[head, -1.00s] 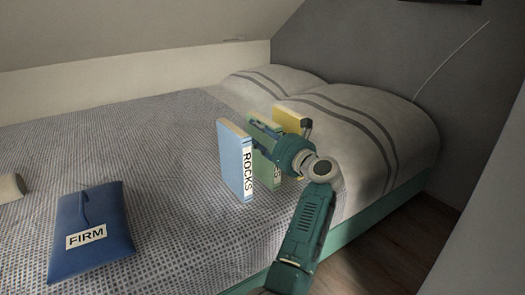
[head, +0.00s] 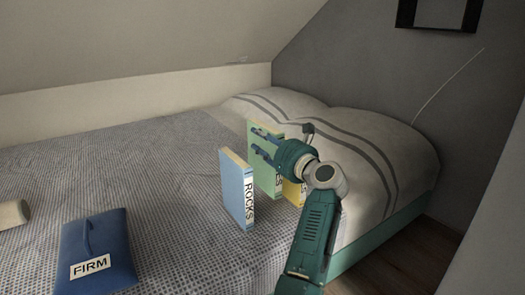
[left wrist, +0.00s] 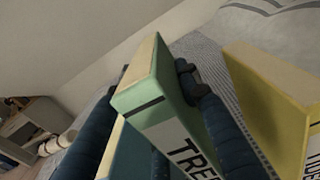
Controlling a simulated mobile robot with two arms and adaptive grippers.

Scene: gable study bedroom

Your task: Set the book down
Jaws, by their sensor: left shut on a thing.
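The green book (head: 262,165), with a label that reads "TREE" in part, is between the fingers of my left gripper (head: 285,142). It is upright in the head view, close behind the blue ROCKS book (head: 237,188); whether its lower edge touches the bed is unclear. In the left wrist view the green book (left wrist: 155,90) is tilted in the picture, with dark fingers on both sides. A yellow book (head: 293,190) is partly hidden behind my gripper; it shows at the right in the left wrist view (left wrist: 265,100). My right gripper is not in view.
The books are on the bed (head: 130,180), near its front edge. A blue FIRM pouch (head: 97,250) lies at front left, and a beige object (head: 12,214) is at the left edge. Pillows (head: 350,145) are behind. The bed's middle is clear.

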